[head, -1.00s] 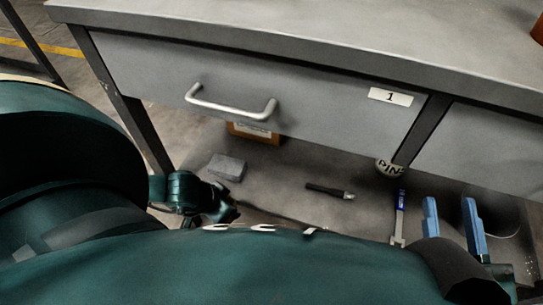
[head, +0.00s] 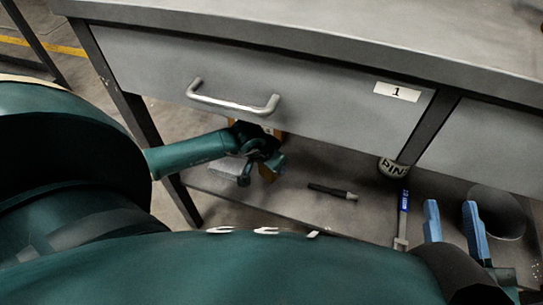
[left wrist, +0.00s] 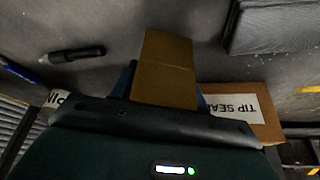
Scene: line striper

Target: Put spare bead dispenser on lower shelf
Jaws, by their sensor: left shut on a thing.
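A tan, box-shaped thing (left wrist: 167,62) sits between the blue fingers of my left gripper (left wrist: 163,88) in the left wrist view; I take it for the spare bead dispenser. The left gripper is shut on it. In the head view the left gripper (head: 260,155) is below the drawer front, over the left part of the lower shelf (head: 300,215); the held thing is mostly hidden there. My right gripper (head: 453,222) is open and empty at the lower right, its two blue fingers apart.
A box labelled TIP SEAL (left wrist: 268,112) is close beside the left gripper. A grey block (left wrist: 272,25), a dark marker-like tool (head: 332,191), a blue-handled tool (head: 403,205) and a PIN container (head: 393,168) are on the shelf. The drawer (head: 320,120) hangs above. Shelf space around the marker is clear.

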